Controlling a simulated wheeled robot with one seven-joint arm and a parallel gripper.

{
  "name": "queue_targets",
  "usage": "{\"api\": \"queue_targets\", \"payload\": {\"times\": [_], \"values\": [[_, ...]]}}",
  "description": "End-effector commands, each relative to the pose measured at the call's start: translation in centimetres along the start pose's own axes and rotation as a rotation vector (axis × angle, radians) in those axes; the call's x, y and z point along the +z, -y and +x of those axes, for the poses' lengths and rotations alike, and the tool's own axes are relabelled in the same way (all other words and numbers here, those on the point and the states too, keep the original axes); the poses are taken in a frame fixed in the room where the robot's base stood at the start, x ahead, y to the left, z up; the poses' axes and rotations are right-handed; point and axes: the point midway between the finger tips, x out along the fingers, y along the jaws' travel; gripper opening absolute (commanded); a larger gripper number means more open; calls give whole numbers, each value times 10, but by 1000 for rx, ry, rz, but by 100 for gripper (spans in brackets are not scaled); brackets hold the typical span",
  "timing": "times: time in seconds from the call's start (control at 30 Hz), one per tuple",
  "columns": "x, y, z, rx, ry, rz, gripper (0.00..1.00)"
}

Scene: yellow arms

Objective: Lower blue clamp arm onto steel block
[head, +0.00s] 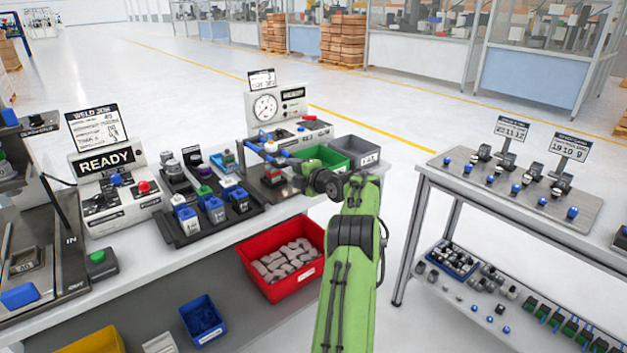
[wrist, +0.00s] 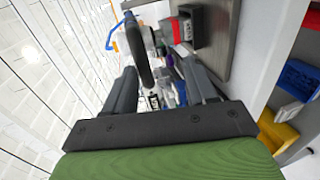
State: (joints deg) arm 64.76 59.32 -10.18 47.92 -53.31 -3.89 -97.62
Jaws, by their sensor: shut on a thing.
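The blue clamp arm (head: 268,141) stands tilted up on its fixture at the back right of the bench. It also shows in the wrist view as a bent blue bar (wrist: 113,36). My gripper (head: 296,164) is at the fixture from the right, with its fingers small and partly hidden in the head view. In the wrist view my gripper (wrist: 160,85) has its fingers on either side of a dark, thick bar (wrist: 137,48), which seems to belong to the clamp.
A gauge box (head: 278,106) stands behind the fixture. A green bin (head: 324,157) and a grey bin (head: 357,151) are close behind my wrist. A tray of blue-topped parts (head: 214,211) lies to the left. A red bin (head: 283,289) is below the bench edge.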

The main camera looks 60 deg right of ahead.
Motion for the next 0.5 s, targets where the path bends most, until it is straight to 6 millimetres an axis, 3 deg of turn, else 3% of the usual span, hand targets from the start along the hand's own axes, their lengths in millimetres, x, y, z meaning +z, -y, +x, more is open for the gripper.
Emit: {"api": "queue_targets", "payload": {"times": [0.03, 0.3, 0.5], "values": [[5, 10, -12, -17, 11, 10, 43], [4, 3, -86, -2, 14, 5, 43], [2, 1, -128, 3, 11, 2, 43]]}}
